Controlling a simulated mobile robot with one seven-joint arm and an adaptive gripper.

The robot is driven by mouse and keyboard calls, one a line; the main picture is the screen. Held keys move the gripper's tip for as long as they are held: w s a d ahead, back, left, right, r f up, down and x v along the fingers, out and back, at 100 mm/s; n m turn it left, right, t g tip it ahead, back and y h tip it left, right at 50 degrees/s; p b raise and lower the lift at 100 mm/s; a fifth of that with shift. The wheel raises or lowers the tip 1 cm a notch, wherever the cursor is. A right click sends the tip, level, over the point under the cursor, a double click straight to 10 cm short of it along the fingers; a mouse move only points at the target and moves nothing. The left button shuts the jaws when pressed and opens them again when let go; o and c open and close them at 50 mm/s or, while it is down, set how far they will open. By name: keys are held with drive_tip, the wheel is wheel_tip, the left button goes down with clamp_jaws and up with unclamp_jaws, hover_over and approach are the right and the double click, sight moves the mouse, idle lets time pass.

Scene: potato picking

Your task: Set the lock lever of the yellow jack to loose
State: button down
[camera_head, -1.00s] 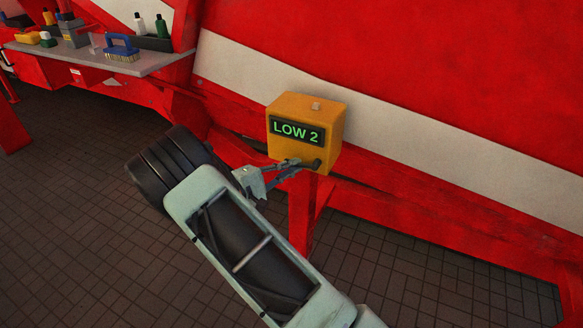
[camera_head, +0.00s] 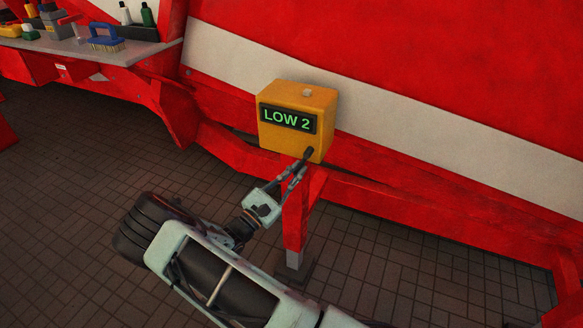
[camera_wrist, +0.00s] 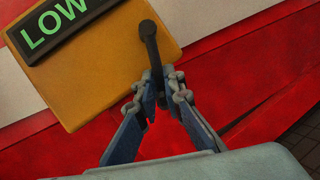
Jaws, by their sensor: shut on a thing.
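The yellow jack (camera_head: 275,137) is a yellow box with a green "LOW 2" display (camera_head: 289,119) on its front. A short black lever (camera_head: 308,154) sits at the lower right of that face. In the wrist view the lever (camera_wrist: 149,35) runs from a round pivot down between the fingertips, its lower end partly hidden by them. My gripper (camera_head: 296,174) reaches up from the lower left. Its fingertips (camera_wrist: 160,90) are closed around the lever's lower end.
A red post (camera_head: 296,220) stands below the jack in front of a red wall with a white stripe (camera_head: 400,135). A shelf (camera_head: 140,57) with a blue brush (camera_head: 105,37) and bottles is at upper left. Dark tiled floor is open at lower right.

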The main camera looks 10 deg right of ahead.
drive_tip(key=shift+s+d+f+n+t+y+p, duration=0.25)
drive_tip(key=shift+n+t, duration=0.25)
drive_tip(key=shift+n, duration=0.45)
drive_tip(key=shift+s+d+n+t+y+p, duration=0.1)
drive_tip(key=shift+s+d+n+t+y, duration=0.15)
drive_tip(key=shift+n+t, duration=0.45)
drive_tip(key=shift+s+d+f+n+t+y+p, duration=0.1)
drive_tip(key=shift+s+d+f+n+t+p, duration=0.2)
drive_tip(key=shift+n, duration=0.85)
drive_tip(key=shift+w+d+r, duration=0.1)
drive_tip(key=c, duration=2)
unclamp_jaws()
drive_tip(key=shift+r, duration=0.1)
drive_tip(key=v, duration=1.2)
